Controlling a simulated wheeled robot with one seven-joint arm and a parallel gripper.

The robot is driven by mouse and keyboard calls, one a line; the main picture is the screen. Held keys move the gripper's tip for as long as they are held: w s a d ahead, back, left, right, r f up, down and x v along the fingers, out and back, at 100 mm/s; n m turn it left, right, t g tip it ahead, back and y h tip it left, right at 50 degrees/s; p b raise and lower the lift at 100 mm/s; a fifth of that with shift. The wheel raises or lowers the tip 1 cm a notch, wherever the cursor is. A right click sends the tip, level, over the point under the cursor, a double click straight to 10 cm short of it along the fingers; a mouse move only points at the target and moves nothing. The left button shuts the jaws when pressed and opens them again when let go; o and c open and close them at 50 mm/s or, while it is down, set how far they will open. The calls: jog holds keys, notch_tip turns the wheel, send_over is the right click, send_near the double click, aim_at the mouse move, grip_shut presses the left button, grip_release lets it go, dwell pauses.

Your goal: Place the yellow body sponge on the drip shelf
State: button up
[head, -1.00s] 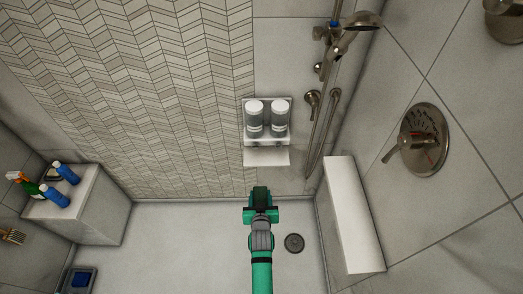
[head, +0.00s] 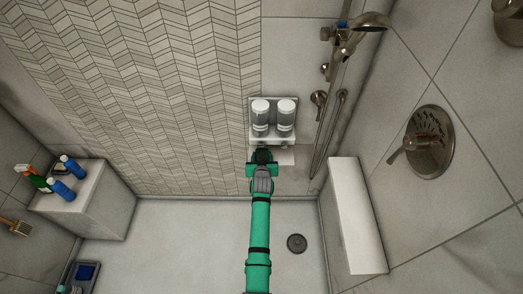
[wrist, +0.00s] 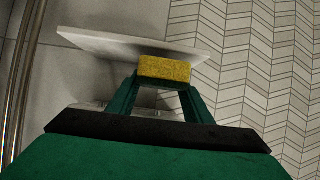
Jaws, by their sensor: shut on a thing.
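The yellow body sponge (wrist: 164,69) is between the fingertips of my gripper (wrist: 160,82) in the wrist view. My gripper is shut on it. In the head view my gripper (head: 263,160) is at the wall under the two dispensers, and the sponge is not clearly visible there. The drip shelf, a white flat plate (wrist: 110,45), is right by the sponge in the wrist view. In the head view the shelf (head: 286,157) shows partly behind my gripper, below the dispenser holder. I cannot tell whether the sponge touches the shelf.
Two dispensers (head: 261,118) stand in a wall holder (head: 285,140) just above the shelf. A shower bar with hand shower (head: 367,22) is to the right. A white ledge (head: 355,215) stands at right. A bench (head: 105,205) with bottles is at left.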

aim_at(262, 150)
jog(key=shift+w+a, duration=0.1)
jog(key=shift+w, duration=0.6)
jog(key=w, duration=0.1)
jog(key=w+d, duration=0.1)
jog(key=w, duration=0.1)
jog(key=shift+w+a+f, duration=0.1)
jog(key=shift+a+f, duration=0.65)
jog(key=shift+a, duration=0.05)
jog(key=shift+d, duration=0.15)
jog(key=shift+d, duration=0.1)
jog(key=shift+d+f, duration=0.1)
jog(key=shift+f, duration=0.15)
jog(key=o, duration=1)
jog(key=shift+w+r, duration=0.1)
